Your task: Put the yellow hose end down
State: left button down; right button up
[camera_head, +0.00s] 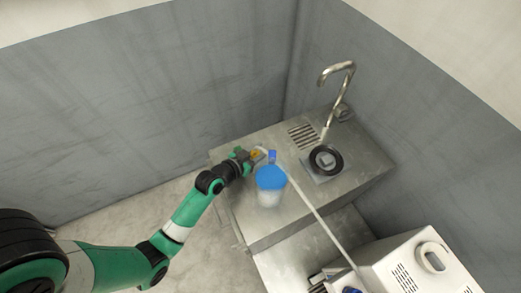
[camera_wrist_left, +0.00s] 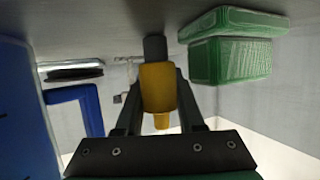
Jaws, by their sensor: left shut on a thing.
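The yellow hose end (camera_head: 255,153) is at the tip of my left gripper (camera_head: 250,156), above or at the left part of the metal counter (camera_head: 290,215); I cannot tell whether it touches. In the left wrist view the yellow hose end (camera_wrist_left: 158,88) sits between the two fingers of my left gripper (camera_wrist_left: 160,100), which are shut on it. A dark grey piece (camera_wrist_left: 154,48) extends beyond it. A pale hose (camera_head: 315,212) runs from near the gripper across the counter toward the lower right. My right gripper is not in view.
A blue-lidded container (camera_head: 270,178) stands close right of the gripper. A black ring (camera_head: 337,167) lies by the sink under the faucet (camera_head: 339,68). A white machine (camera_head: 400,265) stands at lower right. The left wrist view shows a green block (camera_wrist_left: 230,60) near the fingers.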

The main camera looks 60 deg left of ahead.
pick_arm(q)
jog(key=c, duration=0.5)
grip_release()
jog(key=shift+f, duration=0.1)
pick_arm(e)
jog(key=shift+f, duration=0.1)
pick_arm(q)
jog(key=shift+s+r+p, duration=0.1)
jog(key=shift+r+p, duration=0.2)
jog(key=p+v, duration=0.2)
jog(key=v, duration=1)
jog(key=shift+f+p, duration=0.1)
jog(key=shift+p, duration=0.25)
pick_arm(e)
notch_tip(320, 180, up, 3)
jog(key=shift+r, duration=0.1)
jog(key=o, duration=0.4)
